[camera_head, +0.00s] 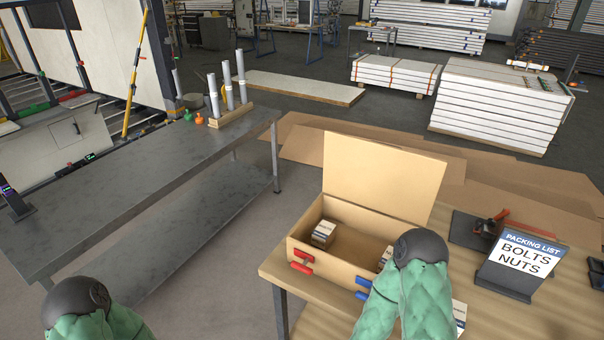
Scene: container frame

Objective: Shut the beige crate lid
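The beige crate (338,265) stands on the wooden table. Its lid (382,178) is open and stands up at the crate's back, leaning slightly backward. A small white-and-brown box (323,233) sits inside at the left. Another small box (386,257) shows in part at the right, beside my arm. A red part (301,263) and a blue part (363,284) are on the crate's front. My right arm, in a green cover with a dark joint, hides the crate's right front corner. My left arm is at the bottom left. Neither gripper shows.
The wooden table (500,318) also bears a packing list sign (521,262) reading bolts and nuts, right of the crate. A partly hidden box (459,316) lies near my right arm. A grey metal table (130,188) stands left, with a floor gap between the tables.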

